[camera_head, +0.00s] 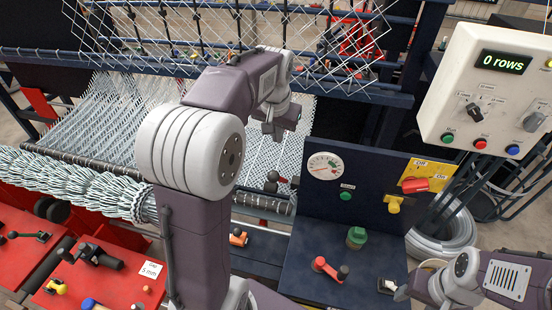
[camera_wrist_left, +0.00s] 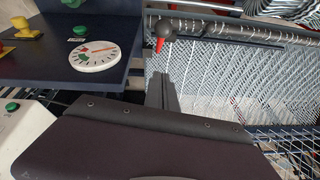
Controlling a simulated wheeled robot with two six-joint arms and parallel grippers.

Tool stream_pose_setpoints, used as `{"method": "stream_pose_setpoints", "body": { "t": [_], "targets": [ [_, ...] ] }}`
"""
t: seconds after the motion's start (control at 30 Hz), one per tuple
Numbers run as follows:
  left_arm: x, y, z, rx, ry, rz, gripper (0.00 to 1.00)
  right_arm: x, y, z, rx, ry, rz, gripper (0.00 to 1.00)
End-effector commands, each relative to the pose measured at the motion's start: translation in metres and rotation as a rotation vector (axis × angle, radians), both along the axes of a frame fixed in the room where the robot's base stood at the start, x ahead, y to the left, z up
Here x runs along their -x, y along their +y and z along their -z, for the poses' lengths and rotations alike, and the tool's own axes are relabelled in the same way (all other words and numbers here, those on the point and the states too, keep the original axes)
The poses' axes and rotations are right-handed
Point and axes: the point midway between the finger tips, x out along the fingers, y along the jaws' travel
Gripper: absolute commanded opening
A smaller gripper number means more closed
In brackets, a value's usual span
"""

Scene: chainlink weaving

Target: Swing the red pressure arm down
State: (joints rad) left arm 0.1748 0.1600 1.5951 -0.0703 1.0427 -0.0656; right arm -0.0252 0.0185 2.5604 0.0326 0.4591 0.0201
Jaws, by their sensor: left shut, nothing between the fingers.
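A red arm with a dark ball knob (camera_wrist_left: 163,28) shows in the left wrist view, just beyond my fingertips at the edge of the wire mesh. In the head view a small red piece with a dark ball (camera_head: 272,176) shows beside the blue panel, partly hidden; it looks like the same arm. My left gripper (camera_head: 274,134) points down above it, shut and empty. In the left wrist view its fingers (camera_wrist_left: 162,88) are together, with a gap to the knob hard to judge. My right gripper (camera_head: 402,292) is low at the right, its fingers unclear.
The blue panel (camera_head: 318,210) carries a round gauge (camera_head: 324,166), a green knob (camera_head: 356,238), a short red lever (camera_head: 326,267) and a yellow plate with a red handle (camera_head: 416,185). A control box (camera_head: 490,85) reads "0 rows". Woven wire mesh (camera_head: 110,115) lies behind my left arm.

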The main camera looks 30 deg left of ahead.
Motion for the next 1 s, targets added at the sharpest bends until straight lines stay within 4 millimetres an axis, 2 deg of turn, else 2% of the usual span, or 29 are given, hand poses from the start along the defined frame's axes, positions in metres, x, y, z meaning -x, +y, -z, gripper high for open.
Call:
{"method": "stream_pose_setpoints", "body": {
  "t": [0.47, 0.7, 1.0],
  "targets": [
    [-0.030, 0.011, 0.089, 0.001, 0.007, -0.001, 0.00, 0.000, 0.000, -0.019, 0.000, 0.000, 0.000, 0.55],
    [-0.002, 0.009, 0.107, 0.000, 0.001, 0.000, 0.00, 0.000, 0.000, -0.027, 0.000, 0.000, 0.000, 0.55],
    [0.003, 0.009, 0.111, 0.000, -0.001, 0.000, 0.00, 0.000, 0.000, -0.028, 0.000, 0.000, 0.000, 0.55]
  ]
}}
